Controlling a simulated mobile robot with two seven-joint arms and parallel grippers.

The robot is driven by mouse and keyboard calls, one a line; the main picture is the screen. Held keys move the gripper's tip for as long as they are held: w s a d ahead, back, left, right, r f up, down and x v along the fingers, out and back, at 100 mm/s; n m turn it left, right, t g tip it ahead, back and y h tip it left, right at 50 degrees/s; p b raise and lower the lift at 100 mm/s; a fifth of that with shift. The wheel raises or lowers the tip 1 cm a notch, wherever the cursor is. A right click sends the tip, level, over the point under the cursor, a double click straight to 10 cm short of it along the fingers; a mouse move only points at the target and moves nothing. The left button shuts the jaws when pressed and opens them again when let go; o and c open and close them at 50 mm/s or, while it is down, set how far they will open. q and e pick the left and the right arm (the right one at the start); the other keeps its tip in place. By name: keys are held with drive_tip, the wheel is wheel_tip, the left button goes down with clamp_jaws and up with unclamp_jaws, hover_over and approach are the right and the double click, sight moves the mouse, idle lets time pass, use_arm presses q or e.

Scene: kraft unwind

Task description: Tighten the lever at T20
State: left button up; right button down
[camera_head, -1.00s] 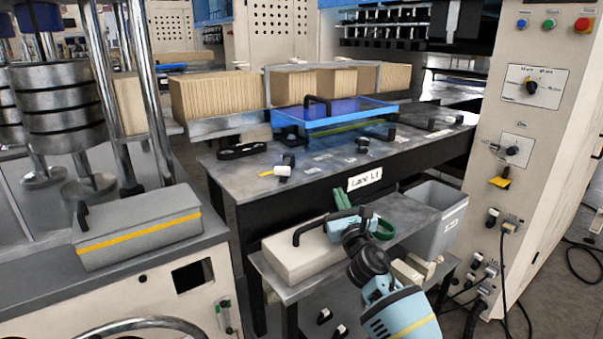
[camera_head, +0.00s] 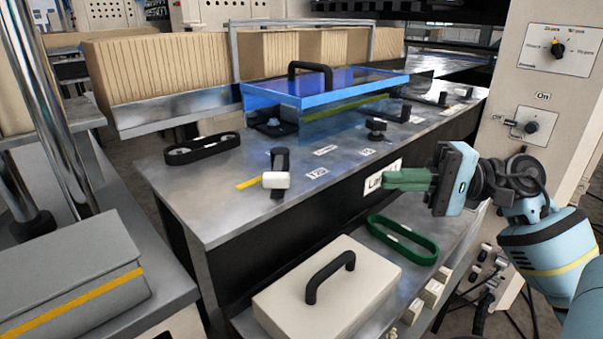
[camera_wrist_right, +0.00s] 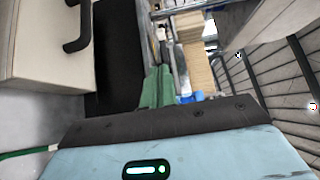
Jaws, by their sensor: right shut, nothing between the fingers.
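A lever (camera_head: 279,172) with a black body and a white grip stands on the near-left part of the grey tabletop (camera_head: 215,205). A small label (camera_head: 317,172) that seems to read T20 lies just right of it. My right gripper (camera_head: 388,180) has green fingers, shut and empty, pointing left. It is at the table's front edge, in front of the lane sign and well right of the lever, not touching it. My left gripper is out of view.
A blue transparent cover (camera_head: 330,92) with a black handle stands behind the lever. A black belt loop (camera_head: 202,148) and dark knobs (camera_head: 376,130) are on the tabletop. Below are a beige lidded box (camera_head: 328,290) and a green loop (camera_head: 403,240). A control cabinet (camera_head: 540,90) stands right.

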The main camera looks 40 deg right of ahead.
drive_tip(key=p, duration=0.4)
approach(279, 171)
drive_tip(key=w+a, duration=0.1)
drive_tip(key=a, duration=0.3)
drive_tip(key=shift+w+a+f+p, duration=0.3)
drive_tip(key=shift+w+a+f, duration=0.1)
drive_tip(key=shift+w, duration=0.1)
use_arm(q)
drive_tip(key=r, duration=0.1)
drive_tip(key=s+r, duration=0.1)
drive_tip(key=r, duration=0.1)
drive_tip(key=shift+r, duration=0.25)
use_arm(e)
drive_tip(key=shift+w+a, duration=0.1)
